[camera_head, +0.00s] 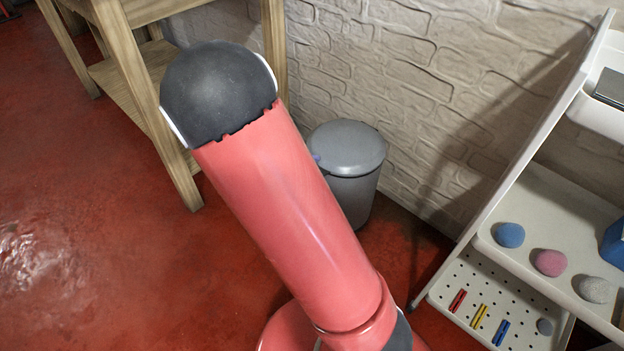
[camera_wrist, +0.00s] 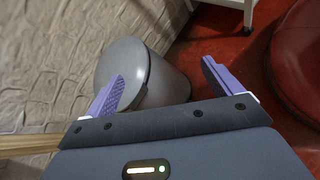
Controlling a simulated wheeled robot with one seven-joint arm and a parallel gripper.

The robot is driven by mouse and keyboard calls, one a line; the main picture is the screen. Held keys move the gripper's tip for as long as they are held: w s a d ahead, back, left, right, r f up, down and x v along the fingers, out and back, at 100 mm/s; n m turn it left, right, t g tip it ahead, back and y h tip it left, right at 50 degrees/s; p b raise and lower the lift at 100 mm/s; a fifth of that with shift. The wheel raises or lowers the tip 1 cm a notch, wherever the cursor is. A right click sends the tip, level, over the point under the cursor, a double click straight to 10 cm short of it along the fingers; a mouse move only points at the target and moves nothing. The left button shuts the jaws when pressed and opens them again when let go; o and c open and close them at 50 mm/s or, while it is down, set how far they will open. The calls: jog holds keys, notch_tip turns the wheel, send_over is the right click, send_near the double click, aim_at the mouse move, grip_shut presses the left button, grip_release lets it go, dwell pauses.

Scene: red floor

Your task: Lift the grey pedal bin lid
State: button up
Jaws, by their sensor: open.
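The grey pedal bin (camera_head: 354,197) stands on the red floor against the white brick wall. Its round grey lid (camera_head: 347,147) is down. My red arm hides the bin's left side in the head view. In the wrist view the bin (camera_wrist: 168,85) lies beyond my gripper (camera_wrist: 162,85), with its lid (camera_wrist: 122,68) towards the left finger. My gripper is open, with its two purple fingers wide apart and nothing held between them. The left finger overlaps the lid's edge in the picture; I cannot tell whether they touch. The pedal is not visible.
A wooden table (camera_head: 140,75) stands left of the bin. A white shelf cart (camera_head: 545,220) on the right holds blue, pink and grey balls and several coloured pegs. The wall (camera_head: 400,80) is close behind the bin. Open red floor (camera_head: 90,250) lies to the left.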

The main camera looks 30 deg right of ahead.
jog(key=w+a+f+n+t+h+b, duration=0.25)
jog(key=w+f+n+t+h, duration=0.25)
jog(key=w+f+n+t, duration=0.4)
jog(key=w+d+f+n+g+b, duration=0.1)
jog(key=w+d+f+g, duration=0.1)
jog(key=d, duration=0.6)
jog(key=shift+f, duration=0.2)
jog(key=shift+d, duration=0.1)
